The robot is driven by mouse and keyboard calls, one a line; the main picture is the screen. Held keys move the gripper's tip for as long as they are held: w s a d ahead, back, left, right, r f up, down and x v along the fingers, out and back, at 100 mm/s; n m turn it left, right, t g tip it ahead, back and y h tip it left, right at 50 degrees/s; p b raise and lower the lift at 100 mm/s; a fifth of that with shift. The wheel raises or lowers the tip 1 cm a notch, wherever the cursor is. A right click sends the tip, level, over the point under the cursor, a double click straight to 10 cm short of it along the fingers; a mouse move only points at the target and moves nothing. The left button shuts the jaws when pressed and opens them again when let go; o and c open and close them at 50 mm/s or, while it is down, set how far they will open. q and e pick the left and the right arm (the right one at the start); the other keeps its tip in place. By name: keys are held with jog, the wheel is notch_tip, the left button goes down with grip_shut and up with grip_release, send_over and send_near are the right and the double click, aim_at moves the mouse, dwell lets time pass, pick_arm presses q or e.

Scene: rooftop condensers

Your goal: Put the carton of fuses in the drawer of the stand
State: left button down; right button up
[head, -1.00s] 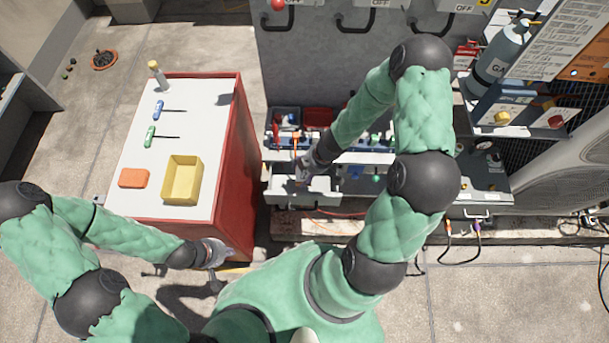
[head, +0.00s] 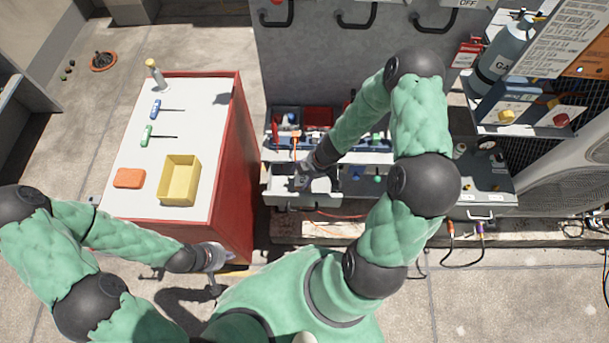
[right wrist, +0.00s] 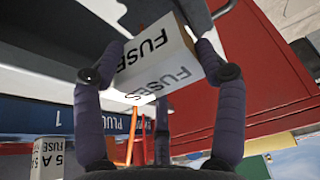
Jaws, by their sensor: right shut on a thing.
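The carton of fuses (right wrist: 160,58), a white box lettered FUSES, is held between the fingers of my right gripper (right wrist: 160,75) in the right wrist view. In the head view my right gripper (head: 303,180) is over the pulled-out drawer (head: 320,201) of the stand (head: 385,158). The carton is hard to make out there, and I cannot tell if it touches the drawer. My left gripper (head: 214,258) is low beside the front of the red cabinet, away from the drawer; its fingers are too small to read.
The red cabinet (head: 236,165) stands left of the drawer, with a yellow bin (head: 180,181) and an orange block (head: 129,178) on its white top. Tools and small bins (head: 285,120) fill the stand above the drawer. A gas cylinder (head: 503,55) stands at right.

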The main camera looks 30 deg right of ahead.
jog(key=shift+f, duration=0.3)
jog(key=o, duration=1.2)
jog(key=shift+r, duration=0.55)
jog(key=p+v, duration=0.9)
jog(key=v, duration=0.3)
jog(key=s+a+f+m+y, duration=0.2)
jog(key=a+m, duration=0.4)
jog(key=a, duration=0.7)
jog(key=shift+s+a+f+m+g+h, duration=0.3)
jog(key=shift+s+a+f+m, duration=0.25)
jog(key=shift+s+a+m, duration=0.5)
jog(key=shift+s+a+f+m+g+h, duration=0.25)
jog(key=shift+s+a+f+m+g, duration=0.3)
jog(key=shift+s+m, duration=0.75)
jog(key=shift+s+a+f+m+g+h, duration=0.25)
jog(key=shift+s+a+f+m, duration=0.35)
jog(key=shift+s+a+m, duration=0.6)
